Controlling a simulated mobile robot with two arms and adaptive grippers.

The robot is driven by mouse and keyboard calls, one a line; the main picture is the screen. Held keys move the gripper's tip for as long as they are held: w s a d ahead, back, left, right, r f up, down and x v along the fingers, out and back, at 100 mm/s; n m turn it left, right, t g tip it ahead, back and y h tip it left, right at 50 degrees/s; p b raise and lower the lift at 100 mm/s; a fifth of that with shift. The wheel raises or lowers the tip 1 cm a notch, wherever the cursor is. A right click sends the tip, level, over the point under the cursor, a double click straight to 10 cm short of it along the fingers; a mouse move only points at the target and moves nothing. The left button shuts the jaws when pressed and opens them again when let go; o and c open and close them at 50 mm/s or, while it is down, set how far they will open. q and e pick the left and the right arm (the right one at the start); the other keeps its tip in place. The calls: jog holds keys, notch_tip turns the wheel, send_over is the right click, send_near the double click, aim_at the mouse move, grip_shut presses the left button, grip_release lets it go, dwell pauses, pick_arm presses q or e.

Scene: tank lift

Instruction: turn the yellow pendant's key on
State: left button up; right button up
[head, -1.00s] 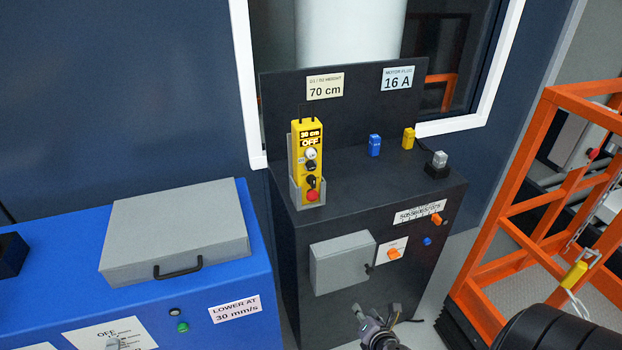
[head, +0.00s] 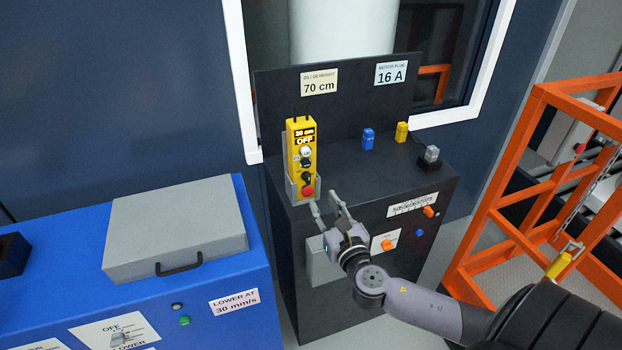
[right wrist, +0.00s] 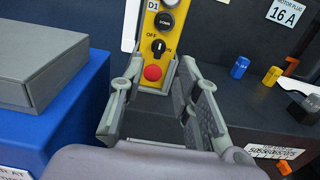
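The yellow pendant (head: 301,150) stands upright in a grey holder on the dark cabinet in the head view. Its display reads 30 cm and OFF. The pendant also shows in the right wrist view (right wrist: 164,44). Its black key switch (right wrist: 158,46) sits between OFF and ON labels, above a red button (right wrist: 152,73); I cannot tell the key's exact angle. My right gripper (head: 324,205) is open and empty, just below and in front of the pendant, apart from it. It shows in the wrist view too (right wrist: 163,88). My left gripper is not in view.
A blue plug (head: 367,139), a yellow plug (head: 402,132) and a grey plug (head: 431,154) stand on the dark cabinet (head: 350,190). A grey case (head: 175,228) lies on the blue bench to the left. An orange frame (head: 487,215) stands at the right.

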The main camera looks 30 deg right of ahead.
aim_at(309, 178)
jog(key=p+x, duration=0.1)
jog(key=x, duration=0.8)
jog(key=shift+w, duration=0.35)
grip_shut()
